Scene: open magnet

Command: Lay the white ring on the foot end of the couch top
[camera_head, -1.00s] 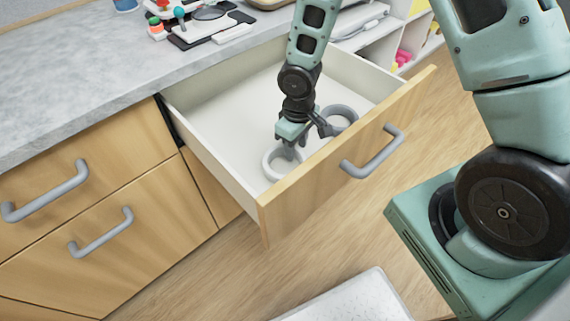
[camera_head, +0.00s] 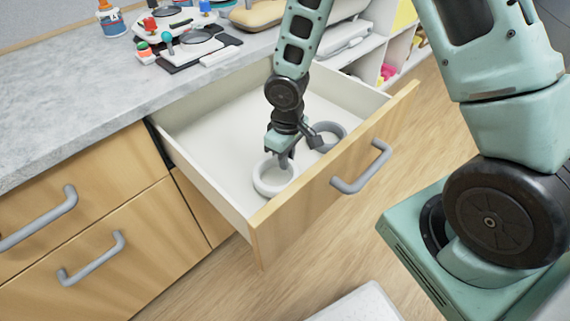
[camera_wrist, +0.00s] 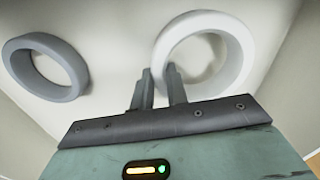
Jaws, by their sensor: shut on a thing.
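The white ring (camera_head: 260,187) lies in the open drawer, near its front panel. My gripper (camera_head: 285,160) reaches down into the drawer and is shut on the ring's wall. In the wrist view, the two fingertips (camera_wrist: 160,74) meet the near left edge of the white ring (camera_wrist: 247,62). The ring looks flat on the drawer floor; I cannot tell if it is lifted. I cannot make out the couch top with certainty in either view.
A grey ring (camera_head: 341,131) lies to the right in the drawer, also in the wrist view (camera_wrist: 46,93). The drawer's wooden front (camera_head: 300,215) and side walls surround my gripper. The grey worktop (camera_head: 95,105) carries a black board (camera_head: 180,62) with small items. A white surface (camera_head: 362,306) shows at the bottom.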

